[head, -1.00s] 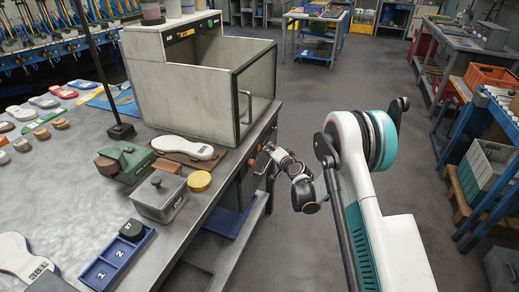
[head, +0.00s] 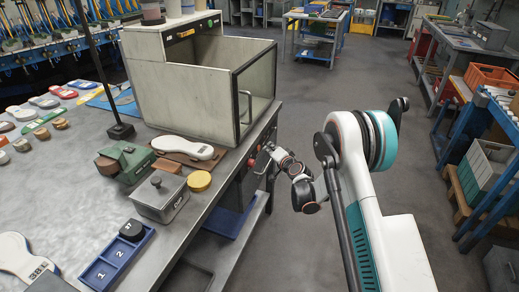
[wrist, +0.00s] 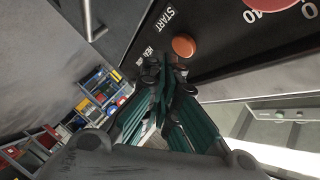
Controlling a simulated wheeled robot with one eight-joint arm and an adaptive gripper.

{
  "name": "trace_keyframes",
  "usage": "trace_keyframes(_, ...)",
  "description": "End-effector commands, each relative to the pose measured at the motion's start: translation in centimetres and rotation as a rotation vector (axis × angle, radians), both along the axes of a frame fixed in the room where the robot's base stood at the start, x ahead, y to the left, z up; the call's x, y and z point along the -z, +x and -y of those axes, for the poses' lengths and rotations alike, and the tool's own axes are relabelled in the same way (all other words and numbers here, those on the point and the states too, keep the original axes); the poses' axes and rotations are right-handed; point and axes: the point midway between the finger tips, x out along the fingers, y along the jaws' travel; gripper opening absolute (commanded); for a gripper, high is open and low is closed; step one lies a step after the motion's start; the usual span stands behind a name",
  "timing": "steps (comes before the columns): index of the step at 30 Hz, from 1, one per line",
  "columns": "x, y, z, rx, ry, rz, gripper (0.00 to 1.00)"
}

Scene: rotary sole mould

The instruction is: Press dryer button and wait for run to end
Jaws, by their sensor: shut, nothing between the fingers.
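In the wrist view a black panel (wrist: 230,58) carries a round orange button (wrist: 184,46) beside the word START. My gripper (wrist: 165,72) is shut and empty, its dark tips close below and left of the button in the picture. I cannot tell whether they touch the panel. In the head view my gripper (head: 264,163) is at the bench's front side, by red controls (head: 250,162) below the bench top. Its fingers are small there. The pale box-shaped cabinet (head: 185,80) with a framed clear front and a handle stands on the bench above.
An orange-red dial (wrist: 268,8) with numbers sits beside the button. A metal handle (wrist: 92,22) is at the upper left of the wrist view. On the bench (head: 75,215) are a white sole (head: 183,147), a grey lidded box (head: 158,196) and a blue tray (head: 118,258).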

Motion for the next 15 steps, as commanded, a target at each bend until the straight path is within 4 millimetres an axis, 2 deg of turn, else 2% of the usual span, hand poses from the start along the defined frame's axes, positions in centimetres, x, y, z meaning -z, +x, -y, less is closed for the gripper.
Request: trace_keyframes(15, -0.05, 0.29, -0.83, 0.000, 0.000, 0.000, 0.00)
